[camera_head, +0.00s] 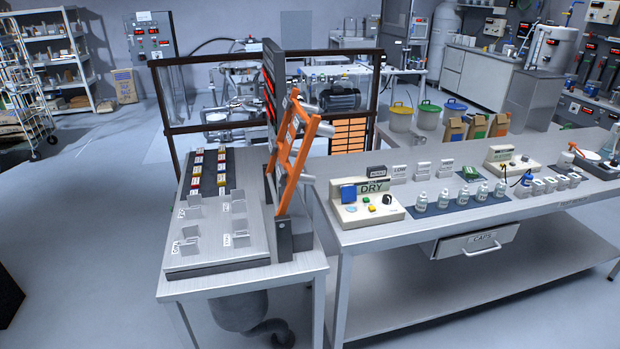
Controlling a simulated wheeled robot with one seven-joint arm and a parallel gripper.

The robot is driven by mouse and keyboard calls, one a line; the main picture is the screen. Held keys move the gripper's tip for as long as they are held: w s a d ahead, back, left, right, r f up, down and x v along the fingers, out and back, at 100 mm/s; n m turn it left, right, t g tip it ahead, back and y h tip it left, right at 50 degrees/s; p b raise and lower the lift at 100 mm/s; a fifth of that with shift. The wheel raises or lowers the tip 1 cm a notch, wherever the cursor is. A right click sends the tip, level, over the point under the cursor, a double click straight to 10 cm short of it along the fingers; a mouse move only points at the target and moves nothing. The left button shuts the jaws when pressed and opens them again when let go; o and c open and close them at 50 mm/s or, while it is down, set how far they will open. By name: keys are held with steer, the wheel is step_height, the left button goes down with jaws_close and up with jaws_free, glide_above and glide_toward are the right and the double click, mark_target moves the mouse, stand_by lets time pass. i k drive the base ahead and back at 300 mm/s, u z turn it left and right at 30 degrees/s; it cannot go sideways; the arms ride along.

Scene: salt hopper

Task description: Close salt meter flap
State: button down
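I cannot make out a salt meter flap for certain in the head view. A narrow dark upright panel (272,75) stands on the left metal table, seen nearly edge-on. A tilted orange frame (292,165) with grey cylindrical parts is on its right side. Its face is mostly hidden by the angle. A grey rounded vessel (240,311) with a dark bent pipe hangs below the same table. On the right bench a beige box marked DRY (368,207) has a blue block and small coloured buttons on it. My gripper is not in view.
The left table (240,283) carries a grey plate with several upright holders and a dark strip of small coloured blocks. The right bench (455,214) holds several white bottles and a CAPS drawer (476,241). Dark rails (170,97) stand behind. The floor (85,265) at left is open.

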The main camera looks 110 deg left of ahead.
mark_target(349, 191)
steer(key=u, duration=3.85)
steer(key=i, duration=2.15)
